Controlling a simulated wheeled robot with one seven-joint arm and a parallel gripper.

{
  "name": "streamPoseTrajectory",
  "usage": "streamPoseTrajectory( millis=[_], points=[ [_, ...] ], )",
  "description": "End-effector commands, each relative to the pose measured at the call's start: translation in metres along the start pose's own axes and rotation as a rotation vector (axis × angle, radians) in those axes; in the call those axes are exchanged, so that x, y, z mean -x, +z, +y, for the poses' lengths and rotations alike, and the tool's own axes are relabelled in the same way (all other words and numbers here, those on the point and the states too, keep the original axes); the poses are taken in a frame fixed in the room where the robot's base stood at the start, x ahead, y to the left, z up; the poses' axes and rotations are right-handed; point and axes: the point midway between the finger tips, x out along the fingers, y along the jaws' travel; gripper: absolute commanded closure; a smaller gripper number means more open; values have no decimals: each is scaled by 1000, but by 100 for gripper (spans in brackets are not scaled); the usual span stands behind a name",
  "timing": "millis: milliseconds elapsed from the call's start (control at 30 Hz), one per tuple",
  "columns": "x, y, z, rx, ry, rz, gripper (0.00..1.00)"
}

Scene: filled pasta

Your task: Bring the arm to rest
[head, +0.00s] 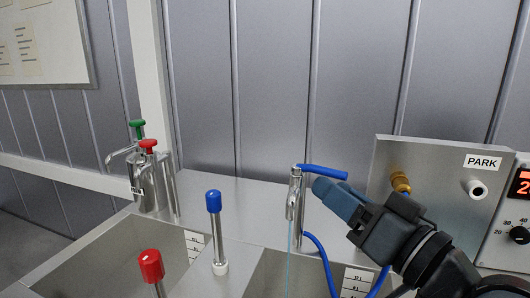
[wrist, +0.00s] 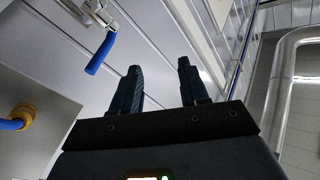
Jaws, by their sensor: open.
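My gripper (head: 328,188) reaches in from the lower right in the head view, its fingers pointing up and left beside the tap. In the wrist view my gripper (wrist: 159,67) shows two dark fingers spread apart with nothing between them. The metal tap (head: 295,195) has a blue lever (head: 322,170), which passes just above and behind the fingertips in the head view. The blue lever also shows left of the fingers in the wrist view (wrist: 101,53), apart from them. A thin pale blue line hangs below the tap's spout.
A blue hose (head: 322,255) runs below. Blue-knobbed (head: 213,200) and red-knobbed (head: 150,264) rods rise by the basins. Two pumps stand at left.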

Motion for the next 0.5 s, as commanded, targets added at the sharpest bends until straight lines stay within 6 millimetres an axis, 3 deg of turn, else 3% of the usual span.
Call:
streamPoseTrajectory(
  millis=[267,500],
  points=[
    [56,69,22,-109,216,83,56],
    [127,128,31,-109,410,85,56]
  ],
)
